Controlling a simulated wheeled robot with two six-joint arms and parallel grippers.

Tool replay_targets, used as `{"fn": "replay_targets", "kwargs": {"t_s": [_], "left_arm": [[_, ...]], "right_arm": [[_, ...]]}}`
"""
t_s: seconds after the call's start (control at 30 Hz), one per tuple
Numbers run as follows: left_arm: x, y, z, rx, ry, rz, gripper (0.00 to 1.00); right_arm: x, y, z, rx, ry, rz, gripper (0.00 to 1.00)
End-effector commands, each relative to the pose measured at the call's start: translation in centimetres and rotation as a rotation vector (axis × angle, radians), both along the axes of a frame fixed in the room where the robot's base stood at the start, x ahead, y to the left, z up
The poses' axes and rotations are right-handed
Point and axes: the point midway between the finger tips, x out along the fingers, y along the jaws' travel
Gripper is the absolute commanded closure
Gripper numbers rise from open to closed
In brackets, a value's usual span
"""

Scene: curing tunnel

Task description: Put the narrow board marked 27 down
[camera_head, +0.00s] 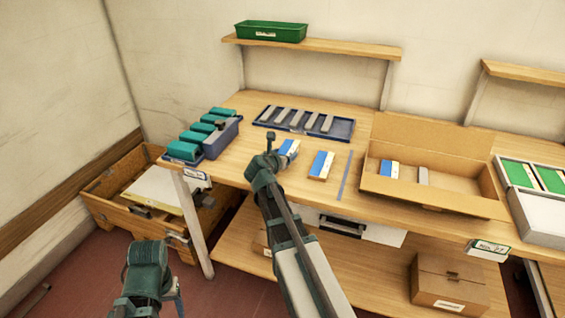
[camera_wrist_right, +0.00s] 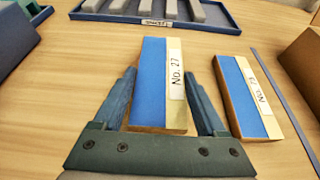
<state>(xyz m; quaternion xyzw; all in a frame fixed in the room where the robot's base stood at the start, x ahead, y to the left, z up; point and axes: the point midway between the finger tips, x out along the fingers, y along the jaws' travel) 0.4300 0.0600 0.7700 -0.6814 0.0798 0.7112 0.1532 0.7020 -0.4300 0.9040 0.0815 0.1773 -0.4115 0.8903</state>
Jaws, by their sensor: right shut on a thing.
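The narrow board marked No. 27 (camera_wrist_right: 152,85) is blue with a pale wooden edge and a white label. In the wrist view it lies between the two fingers of my right gripper (camera_wrist_right: 172,95), which is shut on it. In the head view the board (camera_head: 289,147) is at the wooden bench, partly hidden by my right gripper (camera_head: 274,150). It is flat and at or very near the bench top; I cannot tell whether it touches. My left gripper (camera_head: 172,290) is low at the left, away from the bench; its jaws are unclear.
A similar blue board (camera_head: 320,165) lies just to the right, with a grey-blue strip (camera_head: 345,175) beyond it. A blue tray (camera_head: 263,118) with grey bars lies behind. An open cardboard box (camera_head: 440,200) stands right, a blue bin (camera_head: 222,140) left.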

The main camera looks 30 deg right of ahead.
Motion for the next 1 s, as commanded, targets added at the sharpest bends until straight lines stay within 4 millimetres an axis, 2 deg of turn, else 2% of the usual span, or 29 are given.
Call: {"fn": "replay_targets", "kwargs": {"t_s": [0.03,0.1,0.57,0.6,0.7,0.73,1.0], "left_arm": [[0.0,0.0,-1.4,0.0,0.0,0.0,0.34],[0.0,0.0,-2.0,0.0,0.0,0.0,0.34],[0.0,0.0,-2.4,0.0,0.0,0.0,0.34],[0.0,0.0,-2.3,0.0,0.0,0.0,0.34],[0.0,0.0,-2.2,0.0,0.0,0.0,0.34],[0.0,0.0,-2.2,0.0,0.0,0.0,0.34],[0.0,0.0,-1.9,0.0,0.0,0.0,0.34]], "right_arm": [[-0.1,-0.3,-1.4,0.0,0.0,0.0,0.82],[-0.1,-0.6,-2.0,-0.001,-0.001,0.001,0.82],[-0.1,-0.7,-2.4,0.0,-0.001,0.002,0.82],[-0.1,-0.7,-2.3,0.0,0.0,0.001,0.2],[-0.2,-0.7,-2.2,0.0,0.0,0.001,0.02],[-0.2,-0.7,-2.2,0.0,0.0,0.001,0.0],[-0.2,-0.7,-1.9,0.0,0.0,0.001,0.0]]}}
